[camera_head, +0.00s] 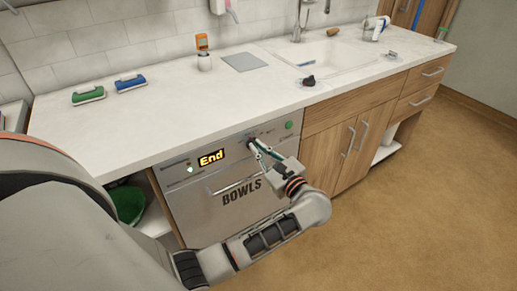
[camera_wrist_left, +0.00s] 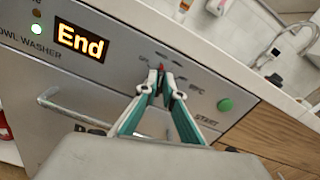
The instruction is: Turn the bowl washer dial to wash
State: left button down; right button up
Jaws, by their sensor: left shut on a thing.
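The bowl washer (camera_head: 215,205) is built in under the counter, with "BOWLS" on its front. Its display (camera_head: 211,158) reads "End", and the display also shows in the left wrist view (camera_wrist_left: 80,40). My left gripper (camera_head: 256,148) is at the control panel, shut on the dial. In the left wrist view the fingertips (camera_wrist_left: 160,80) meet at the dial, which they mostly hide; a small red mark shows between them. I cannot tell which setting the dial points to. The green start button (camera_wrist_left: 225,104) is right of the dial. My right gripper is not in view.
The washer's bar handle (camera_head: 236,186) is below the panel. A green thing (camera_head: 126,203) is in the open shelf at left. Floor at right is clear.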

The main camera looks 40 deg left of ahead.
pick_arm(q)
jog(key=m, duration=0.2)
jog(key=shift+w+m, duration=0.1)
jog(key=shift+m, duration=0.3)
jog(key=m, duration=0.3)
jog(key=shift+w+d+m, duration=0.1)
jog(key=shift+w+m, duration=0.1)
jog(key=shift+m, duration=0.2)
jog(key=c, duration=2.2)
grip_release()
jog(key=shift+r, duration=0.1)
